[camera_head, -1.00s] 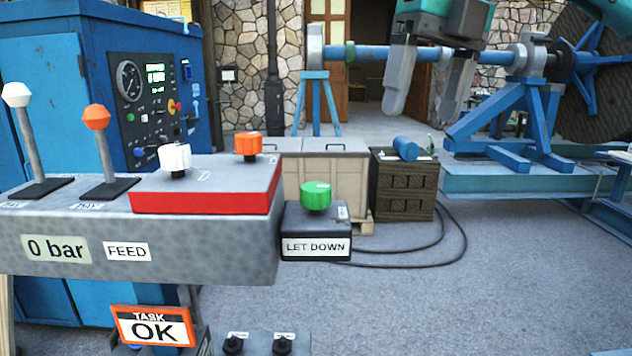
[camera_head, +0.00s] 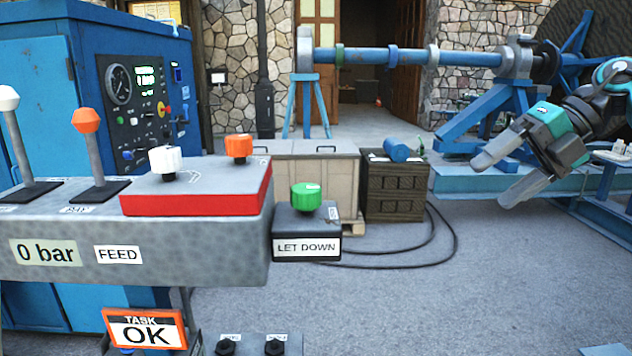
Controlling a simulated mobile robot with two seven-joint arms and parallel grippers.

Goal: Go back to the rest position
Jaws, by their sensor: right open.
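My right gripper (camera_head: 492,178) is at the right of the head view, with its two grey fingers apart and nothing between them. It points left and down, in front of the blue reel stand (camera_head: 478,112), and touches nothing that I can see. The control console (camera_head: 150,250) stands at the left, with its levers, knobs and the green LET DOWN knob (camera_head: 306,197) well clear of the gripper. A sign (camera_head: 145,329) below it reads TASK OK. My left gripper does not show.
A blue shaft (camera_head: 400,56) runs across the back to the large reel. A beige crate (camera_head: 320,180) and a dark crate (camera_head: 394,190) stand mid-floor, with a black cable (camera_head: 400,265) beside them. The floor (camera_head: 480,290) at the front right is open.

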